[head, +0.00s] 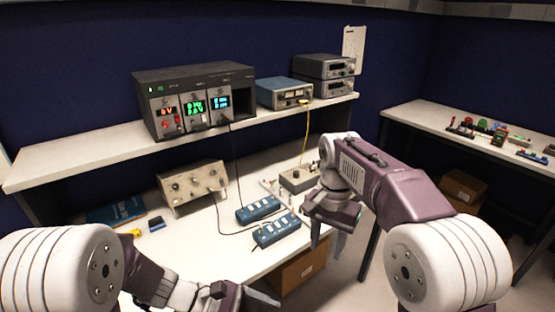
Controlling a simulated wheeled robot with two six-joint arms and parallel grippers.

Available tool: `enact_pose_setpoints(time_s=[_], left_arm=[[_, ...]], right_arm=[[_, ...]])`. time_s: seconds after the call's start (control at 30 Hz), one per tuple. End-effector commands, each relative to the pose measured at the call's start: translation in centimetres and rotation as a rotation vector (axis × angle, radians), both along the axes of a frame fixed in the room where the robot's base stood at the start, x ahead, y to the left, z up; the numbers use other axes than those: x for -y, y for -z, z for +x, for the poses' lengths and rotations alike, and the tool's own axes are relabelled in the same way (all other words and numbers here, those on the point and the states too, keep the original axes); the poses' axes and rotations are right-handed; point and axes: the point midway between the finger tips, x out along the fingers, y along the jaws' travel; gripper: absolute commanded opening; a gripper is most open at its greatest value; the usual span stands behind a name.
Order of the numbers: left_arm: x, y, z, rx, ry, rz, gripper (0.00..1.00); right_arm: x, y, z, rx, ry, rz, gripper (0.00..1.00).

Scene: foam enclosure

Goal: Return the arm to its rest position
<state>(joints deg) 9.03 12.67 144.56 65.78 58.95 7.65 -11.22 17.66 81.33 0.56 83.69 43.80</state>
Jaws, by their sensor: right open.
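My right arm (400,195) comes in from the lower right and is bent, reaching forward past the bench's right end. Its gripper (328,240) hangs down with its fingers apart and nothing between them. It looks to be just beyond the right front edge of the lower bench top (195,245). My left arm (145,275) comes in from the lower left. Its gripper (262,298) is low at the bottom edge, over or before the bench's front; it is partly cut off, so its jaws cannot be judged.
Two blue switch boxes (277,229), a beige knobbed unit (192,186) and a small grey box (297,180) stand on the bench. A raised shelf (85,158) holds a black instrument rack (195,98). A cardboard box (300,267) is below. A side bench (425,115) is at right.

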Motion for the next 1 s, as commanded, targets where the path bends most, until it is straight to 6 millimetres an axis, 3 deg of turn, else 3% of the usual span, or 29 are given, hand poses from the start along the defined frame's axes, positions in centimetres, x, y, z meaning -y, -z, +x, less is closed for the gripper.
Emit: enact_pose_setpoints(time_s=[0.1,0.2,0.3,0.43,0.6,1.0], left_arm=[[-1.8,1.5,-3.6,0.119,0.29,0.2,0.82],[-5.3,3.0,-4.8,0.26,0.552,0.402,0.82],[-9.3,4.1,-3.9,0.406,0.776,0.586,0.82],[-13.5,4.8,-1.4,0.557,0.994,0.765,0.82],[-14.8,4.7,0.7,0.655,1.087,0.847,0.82],[-14.8,4.7,0.6,0.651,1.085,0.843,0.82]], right_arm=[[3.4,3.3,-3.7,-0.015,-0.023,0.008,0.43],[5.4,7.2,-7.7,-0.013,-0.091,0.02,0.43],[6.3,11.1,-11.7,0.0,-0.198,0.027,0.43],[6.4,15.2,-15.2,0.029,-0.372,0.029,0.43],[6.4,15.7,-12.7,0.156,-0.533,0.0,0.43],[6.4,15.7,-12.7,0.153,-0.548,0.0,0.43]])
